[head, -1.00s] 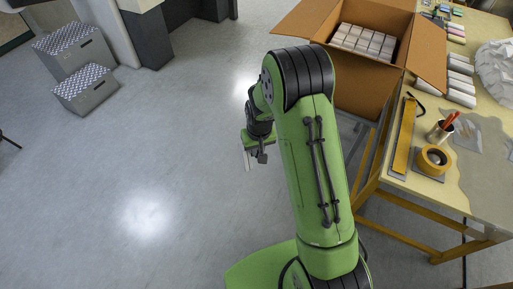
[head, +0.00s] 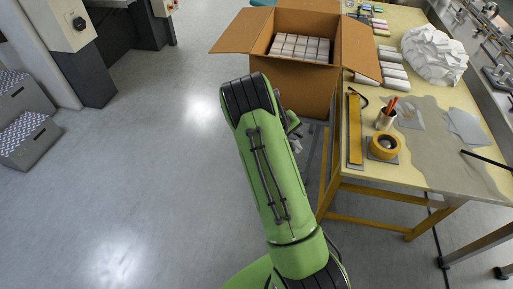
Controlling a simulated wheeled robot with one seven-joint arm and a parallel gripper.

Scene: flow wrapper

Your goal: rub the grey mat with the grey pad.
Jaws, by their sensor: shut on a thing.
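A large flat grey area with a wavy edge, which looks like the grey mat (head: 440,165), covers the near right part of the yellow table. My green arm reaches up over the floor left of the table. My gripper (head: 297,143) is mostly hidden behind the arm; only a small part shows at its right side, near the table's left edge and apart from the mat. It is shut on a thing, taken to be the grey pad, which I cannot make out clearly.
An open cardboard box (head: 318,80) with white packs stands beyond my arm. On the table (head: 445,100) are a yellow strip (head: 355,130), a tape roll (head: 383,146), a pen cup (head: 386,119), thin clear sheets and a crumpled white heap (head: 434,55).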

